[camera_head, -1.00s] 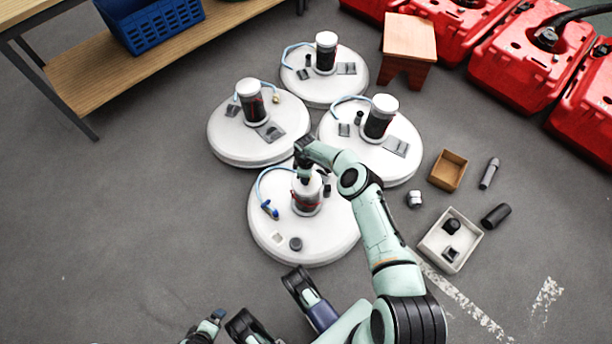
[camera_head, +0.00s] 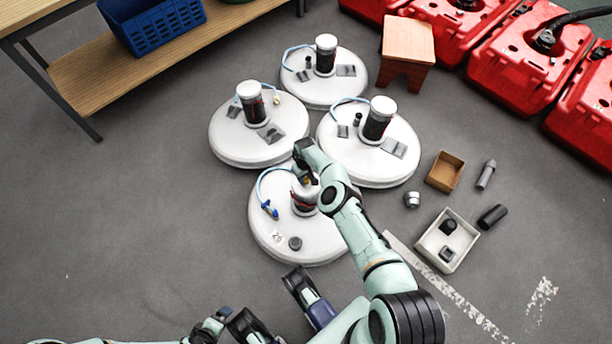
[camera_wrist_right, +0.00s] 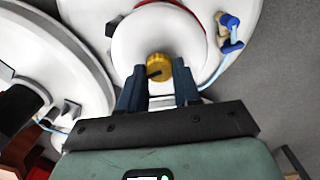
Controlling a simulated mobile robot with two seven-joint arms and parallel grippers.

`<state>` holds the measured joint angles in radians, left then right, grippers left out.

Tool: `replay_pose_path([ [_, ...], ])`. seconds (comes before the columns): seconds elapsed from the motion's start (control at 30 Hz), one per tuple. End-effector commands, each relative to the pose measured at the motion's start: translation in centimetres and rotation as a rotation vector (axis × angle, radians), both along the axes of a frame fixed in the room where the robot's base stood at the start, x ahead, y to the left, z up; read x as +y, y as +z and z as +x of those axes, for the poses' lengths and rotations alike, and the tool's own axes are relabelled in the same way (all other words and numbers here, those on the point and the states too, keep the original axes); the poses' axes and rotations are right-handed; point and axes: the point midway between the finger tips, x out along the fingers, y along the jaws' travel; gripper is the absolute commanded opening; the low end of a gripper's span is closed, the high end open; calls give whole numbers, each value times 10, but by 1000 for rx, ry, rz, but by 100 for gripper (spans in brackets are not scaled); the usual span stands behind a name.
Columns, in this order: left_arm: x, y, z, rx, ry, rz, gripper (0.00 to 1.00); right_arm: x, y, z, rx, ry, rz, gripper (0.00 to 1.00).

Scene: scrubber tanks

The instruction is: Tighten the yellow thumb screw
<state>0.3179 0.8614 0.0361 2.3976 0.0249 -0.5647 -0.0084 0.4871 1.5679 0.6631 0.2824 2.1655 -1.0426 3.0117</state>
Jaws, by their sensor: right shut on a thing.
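The yellow thumb screw (camera_wrist_right: 159,67) sits on the white cap of the red-and-black column on the nearest round white tank lid (camera_head: 330,243). In the right wrist view it is between the two fingertips of my right gripper (camera_wrist_right: 157,78), which is shut on it. In the head view my right gripper (camera_head: 306,174) is above the column top, with a little yellow showing, and my arm hides part of the column and lid. My left gripper (camera_head: 214,322) is low in the head view, away from the lid; its fingers are too small to read.
Several similar lids stand close behind, one (camera_head: 260,138) to the left. A grey tray (camera_head: 430,246) with dark parts, a wooden box (camera_head: 445,172) and loose cylinders lie right. A wooden stool (camera_head: 408,45) and red tanks (camera_head: 520,55) stand behind. Floor at left is clear.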

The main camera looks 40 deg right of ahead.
Motion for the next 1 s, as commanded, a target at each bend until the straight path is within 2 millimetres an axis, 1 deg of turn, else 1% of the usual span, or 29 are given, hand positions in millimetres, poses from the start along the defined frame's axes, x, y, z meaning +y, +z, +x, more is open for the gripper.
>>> replay_pose_path([
  [0.03,0,0,-1,3,-1,-1,100,0,3,3,-9,-20,-2,2],
  [0.3,-1,0,-2,5,-2,-2,100,-1,3,3,-11,-75,-2,2],
  [0.77,-1,0,-2,5,-2,-2,100,-1,4,3,-11,-83,-2,2],
  [0.8,-1,0,-2,5,-2,-2,100,-1,4,3,-11,-83,-2,42],
  [0.83,-1,0,-2,5,-2,-2,100,-1,4,3,-11,-83,-2,52],
  [0.87,-1,0,-2,5,-2,-2,100,-1,4,3,-10,-82,-1,58],
  [1.0,-1,0,-2,5,-2,-2,100,-1,3,1,-8,-81,-1,58],
])
